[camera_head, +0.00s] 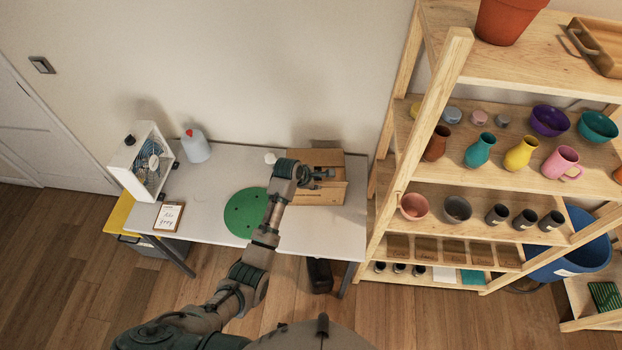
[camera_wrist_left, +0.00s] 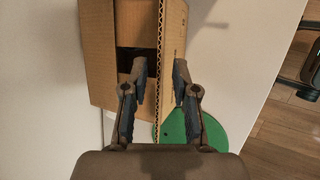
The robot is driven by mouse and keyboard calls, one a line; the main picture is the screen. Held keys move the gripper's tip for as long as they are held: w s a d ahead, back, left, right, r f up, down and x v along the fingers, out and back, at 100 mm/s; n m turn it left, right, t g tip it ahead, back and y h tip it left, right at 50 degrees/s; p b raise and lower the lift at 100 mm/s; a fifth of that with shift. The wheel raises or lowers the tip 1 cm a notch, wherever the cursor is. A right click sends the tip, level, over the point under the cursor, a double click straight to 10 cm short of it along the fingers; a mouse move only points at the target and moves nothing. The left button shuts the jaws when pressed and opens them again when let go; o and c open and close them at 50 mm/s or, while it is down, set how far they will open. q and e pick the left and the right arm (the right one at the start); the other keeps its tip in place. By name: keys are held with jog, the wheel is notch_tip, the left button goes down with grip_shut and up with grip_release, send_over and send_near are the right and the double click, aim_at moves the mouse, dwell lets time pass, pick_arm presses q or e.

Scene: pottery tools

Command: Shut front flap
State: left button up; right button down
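A brown cardboard box (camera_head: 328,160) stands at the right end of the white table. Its top is at least partly open, with a dark gap visible inside in the left wrist view (camera_wrist_left: 98,50). The front flap (camera_wrist_left: 172,30) shows there as a cardboard panel with a corrugated edge. My left gripper (camera_head: 322,175) is over the box's front side. In the left wrist view its fingers (camera_wrist_left: 160,72) are apart, one on each side of the corrugated edge. I cannot tell whether either finger touches the cardboard. My right gripper is not in view.
A green round mat (camera_head: 243,213) lies left of the box on the table (camera_head: 205,222). A wooden shelf (camera_head: 455,180) with pottery is close on the right.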

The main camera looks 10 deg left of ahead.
pick_arm(q)
jog(key=v, duration=1.1)
